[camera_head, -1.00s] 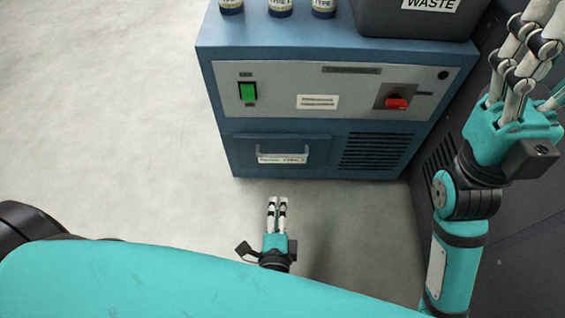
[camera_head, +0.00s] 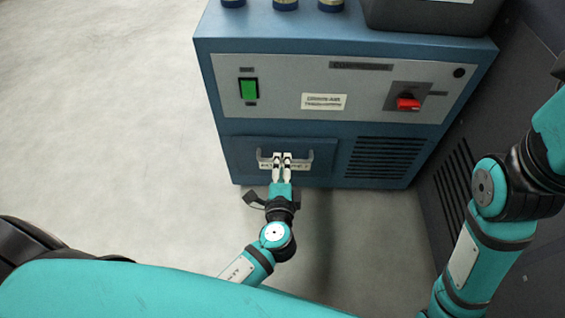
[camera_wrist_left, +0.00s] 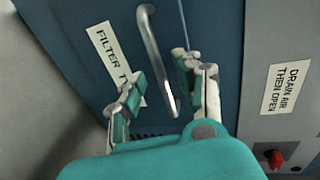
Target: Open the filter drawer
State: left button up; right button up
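The filter drawer (camera_head: 240,150) is a blue panel low on the front of a blue cabinet, and it looks shut. It has a grey bar handle (camera_head: 311,158) and a white label, which reads "FILTER TY..." in the left wrist view (camera_wrist_left: 107,55). My left gripper (camera_head: 282,157) is at the middle of the handle, in front of the label. In the left wrist view, the handle (camera_wrist_left: 154,55) runs between the two separated fingers (camera_wrist_left: 158,70). I cannot tell whether they touch it. My right gripper is outside the head view; only its arm shows at the right.
The cabinet's upper panel carries a green switch (camera_head: 249,89), a red knob (camera_head: 407,104) and a "drain air then open" label (camera_head: 324,102). A vent grille (camera_head: 384,158) is right of the drawer. A dark bin (camera_head: 430,17) and several bottles stand on top. The floor at left is clear.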

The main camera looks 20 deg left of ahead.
pick_arm(q)
jog(key=shift+b+x, duration=0.3)
jog(key=shift+x, duration=1.05)
jog(key=shift+c, duration=0.3)
grip_shut()
